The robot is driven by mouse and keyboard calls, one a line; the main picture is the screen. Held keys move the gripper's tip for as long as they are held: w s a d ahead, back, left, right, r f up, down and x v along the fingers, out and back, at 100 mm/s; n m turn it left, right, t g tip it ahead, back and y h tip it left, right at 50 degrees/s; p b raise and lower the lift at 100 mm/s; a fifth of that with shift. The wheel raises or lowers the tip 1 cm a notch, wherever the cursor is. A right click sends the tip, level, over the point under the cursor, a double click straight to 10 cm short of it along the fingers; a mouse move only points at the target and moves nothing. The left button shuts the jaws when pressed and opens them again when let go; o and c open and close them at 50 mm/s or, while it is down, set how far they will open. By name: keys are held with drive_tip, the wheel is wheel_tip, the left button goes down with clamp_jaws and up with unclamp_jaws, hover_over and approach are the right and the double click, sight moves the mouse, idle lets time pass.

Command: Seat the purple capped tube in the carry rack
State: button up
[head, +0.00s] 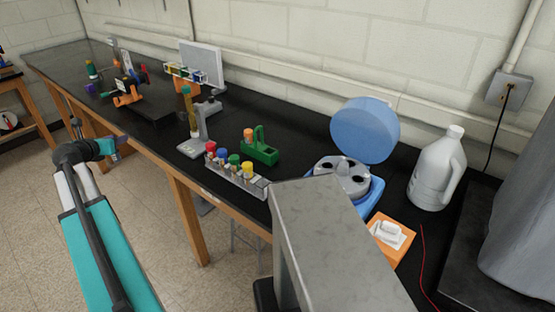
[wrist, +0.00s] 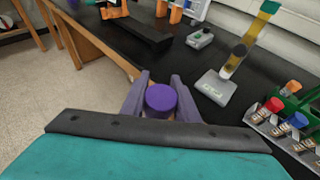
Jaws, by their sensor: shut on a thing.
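My gripper (wrist: 160,97) is shut on the purple capped tube (wrist: 160,99). In the wrist view its round purple cap shows from above between the two fingers; its body is mostly hidden below. In the head view my gripper (head: 121,139) is at the left, in front of the bench's front edge, and the tube is too small to make out clearly. The green carry rack (head: 262,154) with an upright handle stands on the bench to the right, apart from my gripper. An orange-capped tube (head: 248,135) stands at its left end. Its other places are hard to see.
A clear rack (head: 252,186) with red, blue, green and yellow capped tubes stands before the carry rack, at the bench edge. A grey stand (head: 199,140) holding an upright tube is to its left. A centrifuge with its blue lid (head: 365,130) raised and a white jug (head: 436,170) stand right.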

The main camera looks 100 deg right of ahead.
drive_tip(key=shift+s, duration=0.5)
drive_tip(key=shift+w, duration=0.15)
